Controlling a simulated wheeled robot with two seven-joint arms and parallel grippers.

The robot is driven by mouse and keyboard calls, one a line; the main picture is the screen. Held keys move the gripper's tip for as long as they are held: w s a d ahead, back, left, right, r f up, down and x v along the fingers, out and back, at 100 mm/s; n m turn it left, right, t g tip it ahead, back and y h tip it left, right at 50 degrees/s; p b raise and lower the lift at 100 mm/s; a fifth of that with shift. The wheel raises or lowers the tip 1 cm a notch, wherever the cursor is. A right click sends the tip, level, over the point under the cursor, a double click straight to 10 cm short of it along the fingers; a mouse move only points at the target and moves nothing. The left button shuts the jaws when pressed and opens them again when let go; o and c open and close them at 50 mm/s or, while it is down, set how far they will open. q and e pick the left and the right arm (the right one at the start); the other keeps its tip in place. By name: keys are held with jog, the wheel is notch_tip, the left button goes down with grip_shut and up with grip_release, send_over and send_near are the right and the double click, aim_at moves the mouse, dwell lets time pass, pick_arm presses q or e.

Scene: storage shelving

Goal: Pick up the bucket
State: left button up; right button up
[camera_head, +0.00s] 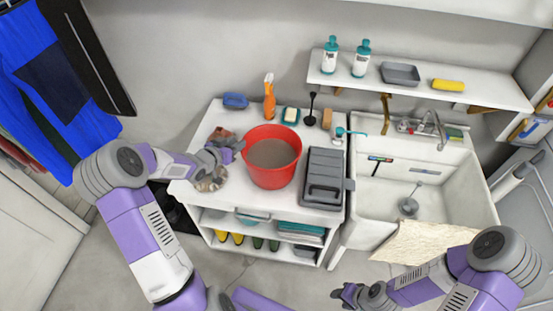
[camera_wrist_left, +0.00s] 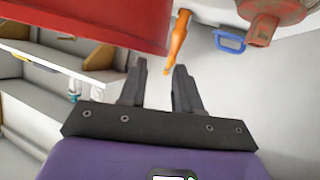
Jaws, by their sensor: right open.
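The red bucket (camera_head: 272,157) stands upright on the white cabinet top, its open mouth showing a greyish inside. My left gripper (camera_head: 236,147) is just left of the bucket's rim, close to it; whether it touches cannot be told. In the left wrist view the bucket's red side (camera_wrist_left: 95,18) fills the upper left. There the left gripper (camera_wrist_left: 160,66) has its two fingers apart, with nothing between them. My right gripper (camera_head: 340,293) is open and low at the bottom of the head view, in front of the sink and far from the bucket.
A sink (camera_head: 420,190) and wall shelf (camera_head: 420,86) are at right.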

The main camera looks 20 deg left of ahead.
pick_arm(q)
jog(key=shift+b+x, duration=0.6)
jog(key=shift+x, duration=2.5)
jog(key=shift+s+d, duration=0.1)
jog(key=shift+d, duration=0.05)
jog(key=shift+c, duration=0.5)
grip_shut()
